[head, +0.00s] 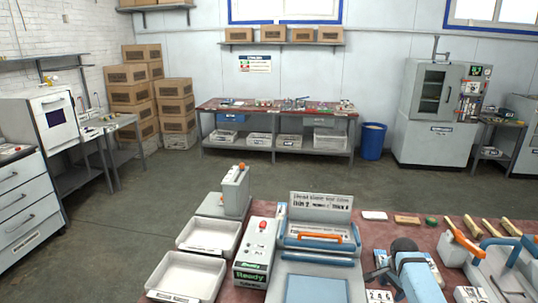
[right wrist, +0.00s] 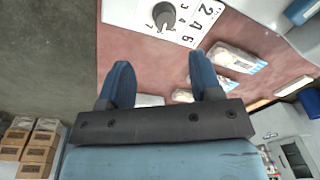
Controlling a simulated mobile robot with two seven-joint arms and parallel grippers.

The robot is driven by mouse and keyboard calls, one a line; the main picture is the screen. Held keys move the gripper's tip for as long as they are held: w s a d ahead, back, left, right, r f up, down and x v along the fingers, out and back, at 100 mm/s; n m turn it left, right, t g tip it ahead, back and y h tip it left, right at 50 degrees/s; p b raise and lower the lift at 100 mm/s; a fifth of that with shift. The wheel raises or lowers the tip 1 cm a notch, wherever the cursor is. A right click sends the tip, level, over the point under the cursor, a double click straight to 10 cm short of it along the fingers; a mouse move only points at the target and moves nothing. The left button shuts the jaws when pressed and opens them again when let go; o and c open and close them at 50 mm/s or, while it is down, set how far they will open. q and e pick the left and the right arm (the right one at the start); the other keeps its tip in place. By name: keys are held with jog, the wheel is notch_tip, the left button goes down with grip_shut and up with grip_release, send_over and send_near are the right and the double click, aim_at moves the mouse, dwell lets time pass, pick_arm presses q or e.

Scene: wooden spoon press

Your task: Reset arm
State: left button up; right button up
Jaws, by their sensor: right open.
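My right gripper (head: 374,267) is above the red-brown bench top at the lower right of the head view, with its blue and white arm behind it. In the right wrist view its two blue fingers (right wrist: 158,66) stand wide apart with nothing between them. Beyond them is the bare bench top (right wrist: 150,58). A white number card (right wrist: 178,18) with a dark round piece (right wrist: 164,16) on it lies past the fingertips. My left gripper is in neither view.
The press with an orange handle (head: 318,236) stands mid-bench, beside a green-labelled control box (head: 252,262) and white trays (head: 208,236). A fixture with a blue handle (head: 500,243) and several wooden pieces (head: 481,228) are at right. Open floor lies behind the bench.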

jog(key=s+f+n, duration=0.1)
jog(key=s+f, duration=0.1)
jog(key=s+a+f+n+t, duration=0.1)
jog(key=s+f, duration=0.1)
jog(key=s+a+f+n, duration=0.1)
jog(key=s+f, duration=0.1)
jog(key=f, duration=0.1)
jog(key=shift+a+t+h, duration=0.25)
jog(key=shift+t+h, duration=0.05)
jog(key=shift+t, duration=0.1)
jog(key=s+a+f+n+t, duration=0.3)
jog(key=s+a+f+n, duration=0.25)
jog(key=s, duration=0.45)
jog(key=s+a+r+n+t+y, duration=0.2)
jog(key=s+a+r+n, duration=0.1)
jog(key=s+a, duration=0.4)
jog(key=s+a+r+n+t+y, duration=0.2)
jog(key=s+a, duration=0.5)
jog(key=s, duration=0.6)
notch_tip(320, 180, up, 2)
jog(key=n+t, duration=0.1)
jog(key=n, duration=0.2)
jog(key=shift+s+n, duration=0.3)
jog(key=shift+n, duration=0.05)
jog(key=shift+a+r, duration=0.1)
